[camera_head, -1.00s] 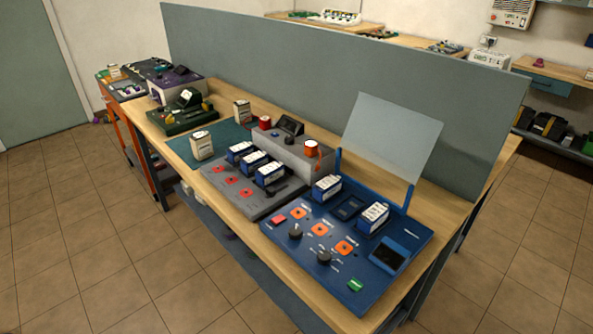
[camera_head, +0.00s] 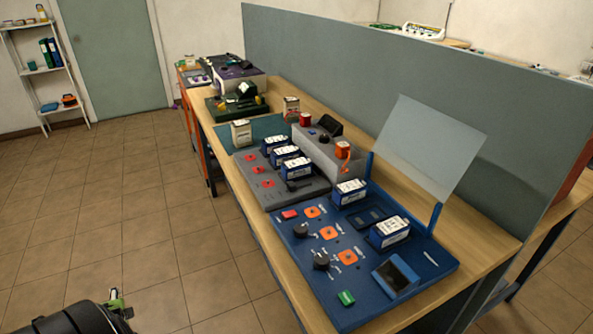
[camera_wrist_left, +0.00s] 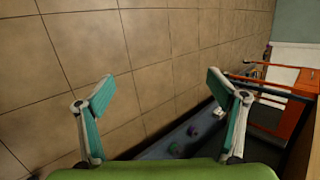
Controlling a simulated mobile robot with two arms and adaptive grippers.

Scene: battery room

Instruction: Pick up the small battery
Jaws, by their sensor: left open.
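Several blue-and-white batteries stand on the bench: one (camera_head: 349,192) and another (camera_head: 389,231) on the blue panel (camera_head: 365,295), and several (camera_head: 284,153) in the grey station (camera_head: 290,195). Two pale, cream-coloured blocks, maybe batteries, stand farther back, one (camera_head: 241,133) on the green mat and one (camera_head: 291,106) behind it. I cannot tell which is the small battery. My left gripper (camera_head: 118,300) shows only partly at the lower left, over the floor, far from the batteries. In the left wrist view its jaws (camera_wrist_left: 158,85) are open and empty above floor tiles. My right gripper is out of view.
A grey-green divider (camera_head: 400,90) runs along the bench's back. A clear upright sheet (camera_head: 430,150) stands behind the blue panel. A dark green device (camera_head: 238,101) sits farther along the bench. The tiled floor (camera_head: 130,210) left of the bench is open.

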